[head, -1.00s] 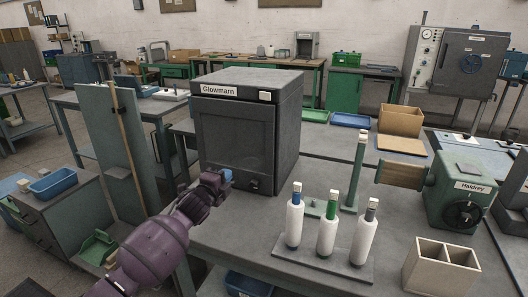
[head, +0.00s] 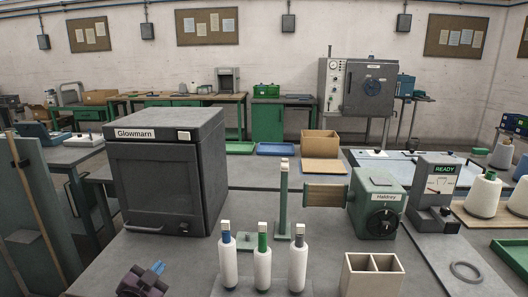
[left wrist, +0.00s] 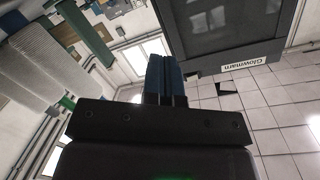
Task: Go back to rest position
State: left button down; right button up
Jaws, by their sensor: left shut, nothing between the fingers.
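My left gripper (head: 155,269) is low in the head view, in front of the Glowmarn box and left of the bottles. Its blue fingers are together with nothing between them. In the left wrist view the shut blue fingers (left wrist: 165,78) point up the picture beside the dark Glowmarn box (left wrist: 225,35). My right gripper does not show in either view.
The grey Glowmarn box (head: 165,180) stands on the table at left. A two-compartment holder (head: 371,280) and the green Haldrey machine (head: 377,205) are to the right. A green post (head: 283,205) rises mid-table.

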pick_arm(q)
jog(key=s+f+n+g, duration=0.2)
jog(key=s+f, duration=0.4)
jog(key=s, duration=0.4)
jog(key=s+f+n+g+y, duration=0.1)
jog(key=s+f+n, duration=0.1)
jog(key=s+f, duration=0.4)
jog(key=s+f+n+g+y, duration=0.1)
jog(key=s+f, duration=0.5)
jog(key=s, duration=0.9)
jog(key=shift+s+a+f+n+g, duration=0.2)
jog(key=shift+s+a+n+g, duration=0.15)
jog(key=shift+n+g, duration=0.55)
